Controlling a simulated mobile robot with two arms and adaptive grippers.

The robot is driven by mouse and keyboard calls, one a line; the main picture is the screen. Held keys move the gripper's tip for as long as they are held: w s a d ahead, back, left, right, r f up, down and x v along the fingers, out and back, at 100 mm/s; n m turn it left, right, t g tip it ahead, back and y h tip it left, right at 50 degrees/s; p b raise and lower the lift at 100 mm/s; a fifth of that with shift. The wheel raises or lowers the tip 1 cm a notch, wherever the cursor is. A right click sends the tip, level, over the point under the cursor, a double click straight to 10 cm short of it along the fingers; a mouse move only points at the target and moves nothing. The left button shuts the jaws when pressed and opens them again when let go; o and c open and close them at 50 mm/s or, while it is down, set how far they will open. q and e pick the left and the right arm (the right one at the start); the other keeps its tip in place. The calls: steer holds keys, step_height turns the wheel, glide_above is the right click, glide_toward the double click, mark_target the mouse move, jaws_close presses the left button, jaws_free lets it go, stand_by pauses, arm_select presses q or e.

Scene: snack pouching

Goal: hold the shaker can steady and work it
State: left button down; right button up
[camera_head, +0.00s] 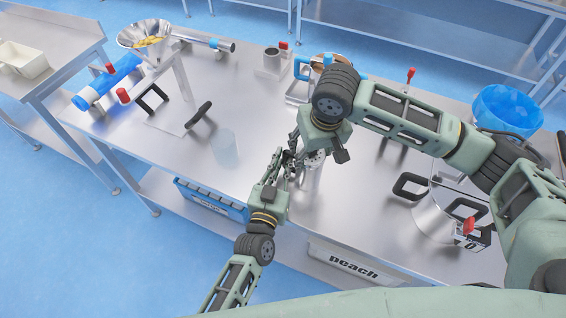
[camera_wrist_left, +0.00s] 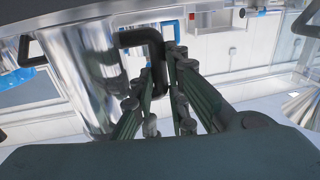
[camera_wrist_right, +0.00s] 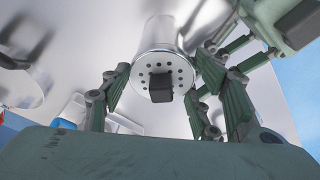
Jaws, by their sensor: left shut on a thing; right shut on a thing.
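The shaker can (camera_head: 312,178) is a shiny metal cylinder that stands upright near the front edge of the steel table. Its perforated top with a black knob shows in the right wrist view (camera_wrist_right: 160,62). My left gripper (camera_head: 291,160) is shut on the can's black side handle, which shows in the left wrist view (camera_wrist_left: 146,38) beside the can's wall (camera_wrist_left: 85,80). My right gripper (camera_wrist_right: 160,92) comes down from above and is shut at the black knob on the top. In the head view my right wrist hides much of the can's top.
A clear cup (camera_head: 225,150) stands left of my left gripper. A blue bowl (camera_head: 508,108) is at the right. A bin marked peach (camera_head: 352,266) sits below the front edge.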

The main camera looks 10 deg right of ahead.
steer(key=shift+f, duration=0.35)
stand_by(0.5)
steer(key=o, duration=1.1)
arm_select(q)
steer(key=c, duration=1.6)
jaws_free()
steer(key=shift+c, duration=0.2)
arm_select(e)
steer(key=v, duration=1.2)
arm_select(q)
steer(key=shift+s, duration=0.1)
